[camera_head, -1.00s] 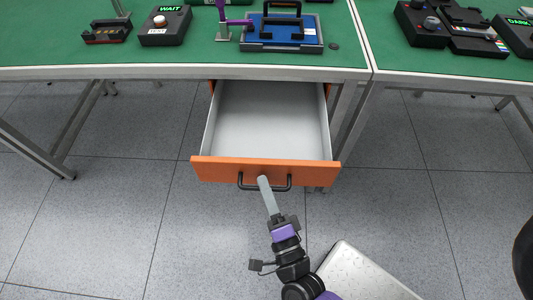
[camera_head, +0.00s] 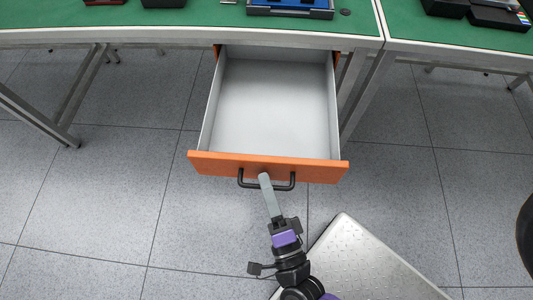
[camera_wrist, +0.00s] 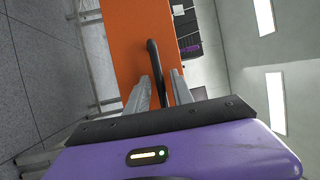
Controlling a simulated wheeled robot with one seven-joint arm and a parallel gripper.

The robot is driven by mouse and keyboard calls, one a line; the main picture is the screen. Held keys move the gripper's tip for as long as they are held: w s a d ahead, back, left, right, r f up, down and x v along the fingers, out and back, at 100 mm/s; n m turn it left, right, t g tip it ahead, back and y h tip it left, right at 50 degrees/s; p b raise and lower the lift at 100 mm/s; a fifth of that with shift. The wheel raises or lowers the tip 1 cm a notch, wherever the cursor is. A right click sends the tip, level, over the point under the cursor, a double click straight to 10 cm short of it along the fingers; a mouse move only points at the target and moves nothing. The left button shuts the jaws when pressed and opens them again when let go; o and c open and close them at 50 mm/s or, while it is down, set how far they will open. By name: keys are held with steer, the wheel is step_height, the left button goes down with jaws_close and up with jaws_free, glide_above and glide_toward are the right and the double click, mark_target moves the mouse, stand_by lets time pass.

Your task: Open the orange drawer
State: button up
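The orange drawer (camera_head: 225,164) is pulled far out from under the green workbench, its light grey interior empty. Its black bar handle (camera_head: 248,184) is on the orange front; the front (camera_wrist: 133,45) and handle (camera_wrist: 153,55) also show in the wrist view. My gripper (camera_head: 265,178) is at the middle of the handle. In the wrist view its two grey fingers (camera_wrist: 160,78) stand on either side of the bar, closed about it. The exact contact is hard to see.
The green workbench (camera_head: 150,18) runs across the top, with devices, including a blue tray (camera_head: 290,5), near its edge. Metal table legs (camera_head: 368,85) stand right of the drawer. The grey tiled floor (camera_head: 120,190) is open to the left.

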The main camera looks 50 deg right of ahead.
stand_by(0.3)
steer(key=b+v, duration=0.1)
steer(key=v, duration=0.6)
steer(key=shift+s+a, duration=0.25)
steer(key=shift+s, duration=0.1)
steer(key=shift+f, duration=0.15)
